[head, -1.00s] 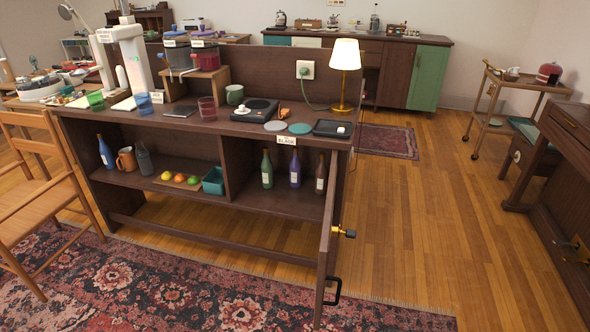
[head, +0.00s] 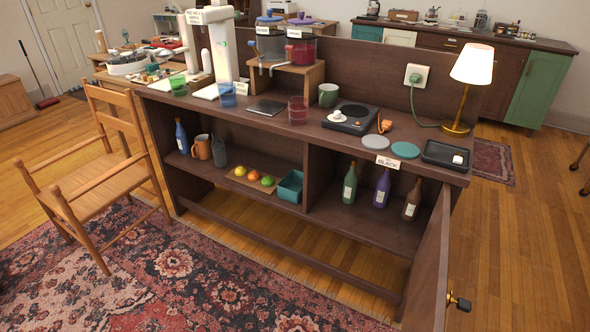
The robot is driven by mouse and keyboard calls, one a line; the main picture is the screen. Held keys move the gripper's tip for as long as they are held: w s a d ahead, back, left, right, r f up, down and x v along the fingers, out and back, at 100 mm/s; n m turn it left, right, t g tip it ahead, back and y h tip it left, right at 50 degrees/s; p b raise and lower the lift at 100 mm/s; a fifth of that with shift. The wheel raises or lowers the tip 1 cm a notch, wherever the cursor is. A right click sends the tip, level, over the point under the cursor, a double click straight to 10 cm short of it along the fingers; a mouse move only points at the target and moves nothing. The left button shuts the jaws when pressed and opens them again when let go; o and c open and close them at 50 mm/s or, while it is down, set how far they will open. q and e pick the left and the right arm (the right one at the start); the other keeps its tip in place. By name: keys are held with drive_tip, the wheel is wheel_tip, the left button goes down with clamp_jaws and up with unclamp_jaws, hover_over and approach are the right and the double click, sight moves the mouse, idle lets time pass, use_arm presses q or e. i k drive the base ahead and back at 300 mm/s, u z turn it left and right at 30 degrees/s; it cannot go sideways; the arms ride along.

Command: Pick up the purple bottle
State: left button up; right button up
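The purple bottle (head: 382,188) stands upright on the right-hand shelf inside the dark wooden sideboard (head: 250,217). It has a pale label. A green bottle (head: 349,186) stands to its left and a brown bottle (head: 411,202) to its right, with small gaps between them. The cabinet door (head: 430,262) is swung open to the right of this compartment, so the bottle's front is uncovered. Neither of my grippers is in view.
A wooden armchair (head: 97,173) stands at the sideboard's left end. A patterned rug (head: 200,275) covers the floor in front.

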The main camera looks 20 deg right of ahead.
sight(385, 183)
drive_tip(key=u, duration=0.55)
drive_tip(key=i, duration=1.8)
drive_tip(key=z, duration=0.85)
drive_tip(key=i, duration=1)
drive_tip(key=z, duration=1.4)
drive_tip(key=i, duration=0.2)
drive_tip(key=z, duration=0.1)
